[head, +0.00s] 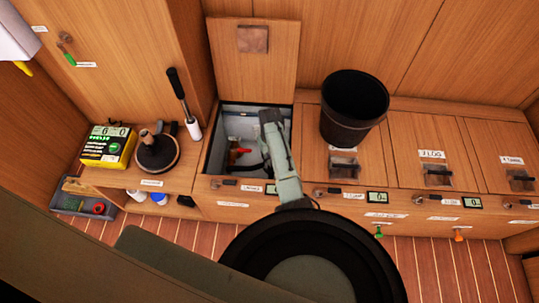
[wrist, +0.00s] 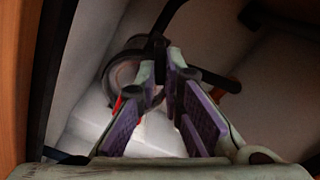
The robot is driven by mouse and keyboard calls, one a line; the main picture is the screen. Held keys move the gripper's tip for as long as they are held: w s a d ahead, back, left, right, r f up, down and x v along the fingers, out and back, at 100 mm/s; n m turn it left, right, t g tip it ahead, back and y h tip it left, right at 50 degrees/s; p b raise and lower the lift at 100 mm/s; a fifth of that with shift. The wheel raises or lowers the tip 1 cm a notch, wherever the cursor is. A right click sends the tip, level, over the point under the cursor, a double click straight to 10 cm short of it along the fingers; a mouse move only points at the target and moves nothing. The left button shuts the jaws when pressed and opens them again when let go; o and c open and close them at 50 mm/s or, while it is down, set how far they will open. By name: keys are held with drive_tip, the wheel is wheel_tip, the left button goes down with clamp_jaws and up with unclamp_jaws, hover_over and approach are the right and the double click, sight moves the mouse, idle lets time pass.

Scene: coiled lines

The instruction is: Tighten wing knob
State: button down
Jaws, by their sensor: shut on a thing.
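My gripper (wrist: 161,62) reaches down into an open locker (head: 213,150) in the bench; its fingers are hidden in the head view. In the wrist view its purple-padded fingers are close together at the tips, shut on a small dark piece that I take to be the wing knob. The knob is almost wholly hidden by the fingertips. A dark curved bar or hose runs just behind them. A round, pale fitting (wrist: 121,74) sits beside the left fingertip. A red part (head: 238,150) shows inside the locker.
The locker's lid (head: 254,70) stands raised at the back. Dark rim and wood wall lie close at the left in the wrist view. A black bucket (head: 353,107) stands on the bench to the right. A plunger-like tool (head: 158,152) and a yellow-green box (head: 107,146) stand left.

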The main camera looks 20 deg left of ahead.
drive_tip(key=m, duration=0.4)
drive_tip(key=shift+d+m+p, duration=0.1)
drive_tip(key=shift+m+p, duration=0.2)
drive_tip(key=m, duration=0.4)
drive_tip(key=shift+w+d+m+p, duration=0.15)
drive_tip(key=shift+d+m+p, duration=0.05)
drive_tip(key=shift+m+p, duration=0.1)
drive_tip(key=c, duration=1.7)
unclamp_jaws()
wheel_tip(320, 180, up, 12)
